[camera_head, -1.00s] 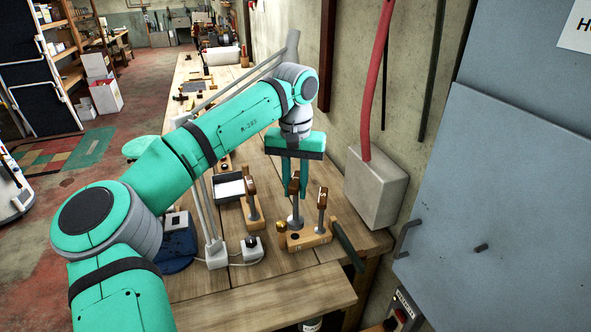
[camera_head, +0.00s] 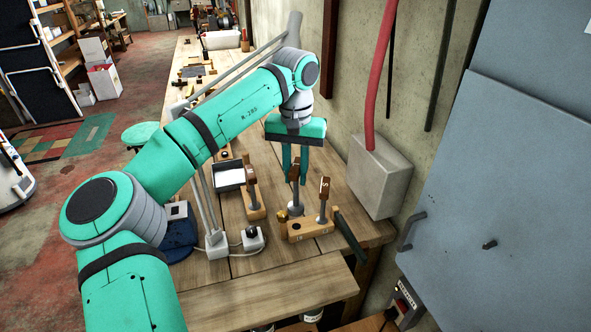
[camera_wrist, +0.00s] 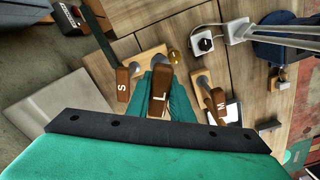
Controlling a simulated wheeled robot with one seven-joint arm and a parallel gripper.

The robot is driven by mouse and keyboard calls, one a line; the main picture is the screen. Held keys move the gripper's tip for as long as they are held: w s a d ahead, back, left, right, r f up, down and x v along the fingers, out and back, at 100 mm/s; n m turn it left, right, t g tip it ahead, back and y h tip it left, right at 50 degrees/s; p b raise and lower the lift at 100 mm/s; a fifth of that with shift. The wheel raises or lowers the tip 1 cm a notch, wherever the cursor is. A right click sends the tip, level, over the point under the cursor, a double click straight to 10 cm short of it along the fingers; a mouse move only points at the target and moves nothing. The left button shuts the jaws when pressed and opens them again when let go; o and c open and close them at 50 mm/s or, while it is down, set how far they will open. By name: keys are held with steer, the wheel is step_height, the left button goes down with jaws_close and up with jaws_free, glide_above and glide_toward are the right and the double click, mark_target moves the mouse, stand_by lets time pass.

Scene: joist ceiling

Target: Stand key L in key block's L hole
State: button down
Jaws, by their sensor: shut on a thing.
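My gripper (camera_head: 296,176) is shut on key L (camera_head: 294,172), which has a brown head and a grey shaft. The wrist view shows the letter on key L (camera_wrist: 160,92) between the green fingers. In the head view, key L is upright, with its wide grey foot at the back of the wooden key block (camera_head: 318,232). I cannot tell whether the foot touches the block. A dark round hole shows on the block in front of the foot. Key S (camera_head: 324,188) stands at the right of the block; it also shows in the wrist view (camera_wrist: 122,86).
Key M (camera_wrist: 219,100) stands in a separate wooden block (camera_head: 256,212) to the left. A dark green bar (camera_head: 349,238) lies right of the key block, near a grey wall box (camera_head: 379,175).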

mark_target(296, 198)
steer(key=shift+f, duration=2.5)
steer(key=shift+d, duration=0.1)
steer(key=shift+f, duration=1.6)
steer(key=c, duration=1.5)
jaws_free()
steer(key=shift+f, duration=0.1)
